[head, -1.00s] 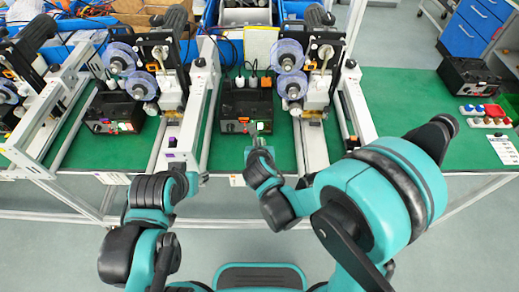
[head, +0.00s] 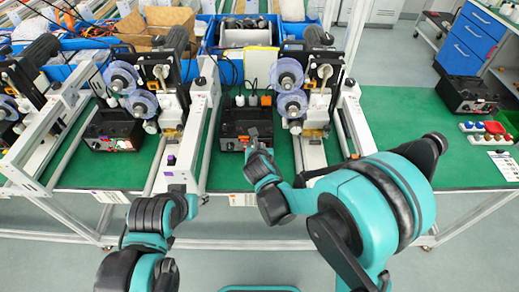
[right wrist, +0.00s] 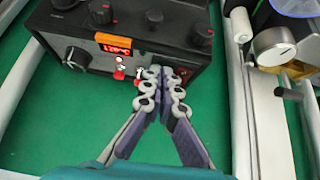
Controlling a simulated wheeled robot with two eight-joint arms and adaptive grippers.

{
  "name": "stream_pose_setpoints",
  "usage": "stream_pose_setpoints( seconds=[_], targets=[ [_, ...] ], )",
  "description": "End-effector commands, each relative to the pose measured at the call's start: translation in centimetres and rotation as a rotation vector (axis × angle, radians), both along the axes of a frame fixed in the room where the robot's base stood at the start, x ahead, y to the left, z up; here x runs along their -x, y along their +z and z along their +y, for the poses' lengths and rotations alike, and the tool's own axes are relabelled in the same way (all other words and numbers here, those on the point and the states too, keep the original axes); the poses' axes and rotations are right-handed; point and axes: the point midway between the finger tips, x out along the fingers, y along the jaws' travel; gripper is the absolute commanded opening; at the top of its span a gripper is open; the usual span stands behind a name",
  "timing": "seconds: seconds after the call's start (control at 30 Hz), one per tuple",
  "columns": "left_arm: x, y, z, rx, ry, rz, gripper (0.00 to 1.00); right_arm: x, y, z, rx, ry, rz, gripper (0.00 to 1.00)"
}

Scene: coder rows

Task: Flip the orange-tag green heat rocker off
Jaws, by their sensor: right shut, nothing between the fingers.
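The black control box (head: 232,117) stands on the green bench mat at centre. In the right wrist view the box (right wrist: 150,40) shows an orange tag (right wrist: 55,20), a lit red display (right wrist: 113,44), knobs and a small red switch (right wrist: 118,74). A pale switch (right wrist: 138,72) sits right of it, partly hidden by my fingers. No green rocker face shows clearly. My right gripper (right wrist: 160,73) is shut and empty, its tips at the lower front of the box, touching or nearly so. It also shows in the head view (head: 253,134). My left gripper (head: 186,193) is low at left, fingers unclear.
Reel machines with clear spools (head: 287,73) flank the box on white rails (head: 200,130). A similar black box (head: 112,130) stands at left, another (head: 468,95) at far right. Green mat is clear below the box.

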Motion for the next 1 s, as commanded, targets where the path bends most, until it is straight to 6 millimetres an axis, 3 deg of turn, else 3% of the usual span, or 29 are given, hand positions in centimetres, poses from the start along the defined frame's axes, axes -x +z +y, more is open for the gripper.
stream_pose_setpoints(
  seconds=[0.57,1.0],
  targets=[
    [0.0,1.2,0.0,0.0,0.0,0.0,0.4,0.0,1.6,0.0,-0.001,-0.001,0.0,0.0],
    [0.0,1.1,0.0,0.0,0.0,0.0,0.4,0.3,1.6,0.1,-0.001,-0.001,0.001,0.0]
  ],
)
